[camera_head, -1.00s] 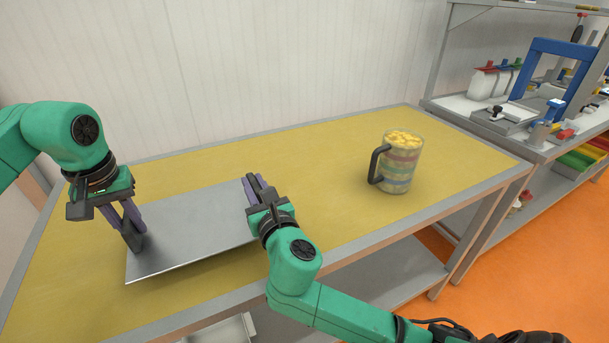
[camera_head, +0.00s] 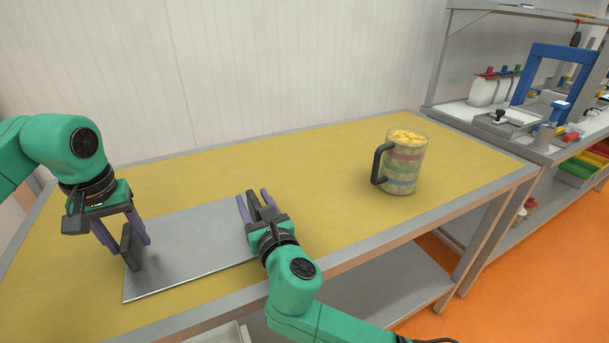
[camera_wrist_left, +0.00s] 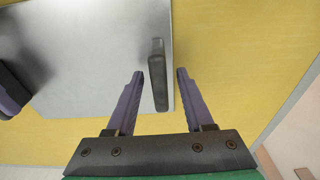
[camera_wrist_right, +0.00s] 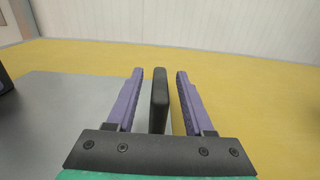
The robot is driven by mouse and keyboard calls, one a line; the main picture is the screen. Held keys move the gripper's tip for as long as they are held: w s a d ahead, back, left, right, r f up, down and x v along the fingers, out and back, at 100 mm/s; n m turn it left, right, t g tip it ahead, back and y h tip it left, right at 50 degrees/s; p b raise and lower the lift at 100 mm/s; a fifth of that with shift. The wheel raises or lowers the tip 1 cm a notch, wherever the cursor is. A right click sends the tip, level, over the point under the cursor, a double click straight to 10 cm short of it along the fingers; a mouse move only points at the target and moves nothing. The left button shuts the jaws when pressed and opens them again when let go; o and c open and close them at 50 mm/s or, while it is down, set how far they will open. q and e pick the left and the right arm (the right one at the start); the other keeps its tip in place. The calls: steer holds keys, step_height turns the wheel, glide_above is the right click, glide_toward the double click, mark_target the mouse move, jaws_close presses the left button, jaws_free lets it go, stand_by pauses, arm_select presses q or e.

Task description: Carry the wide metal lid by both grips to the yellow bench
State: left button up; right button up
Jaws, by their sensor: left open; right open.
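The wide metal lid (camera_head: 195,250) lies flat on the yellow bench (camera_head: 310,165), toward its left part. It has a dark upright grip near each end. My left gripper (camera_head: 124,240) is open, its fingers on either side of the left grip (camera_wrist_left: 158,75), with gaps showing in the left wrist view (camera_wrist_left: 158,80). My right gripper (camera_head: 252,200) is open, its fingers on either side of the right grip (camera_wrist_right: 159,95), with gaps showing in the right wrist view (camera_wrist_right: 160,80). Neither gripper holds anything.
A clear striped mug (camera_head: 403,165) with yellow contents stands on the bench to the right. Bare bench top lies between it and the lid. A grey shelf unit (camera_head: 455,110) with bottles and a blue frame (camera_head: 550,55) stands at the far right.

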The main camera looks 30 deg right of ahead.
steer(key=shift+s, duration=0.25)
steer(key=s, duration=1.1)
steer(key=shift+s, duration=0.4)
arm_select(q)
step_height(320, 180, up, 11)
steer(key=s, duration=0.1)
steer(key=shift+s, duration=0.2)
steer(key=shift+r, duration=0.1)
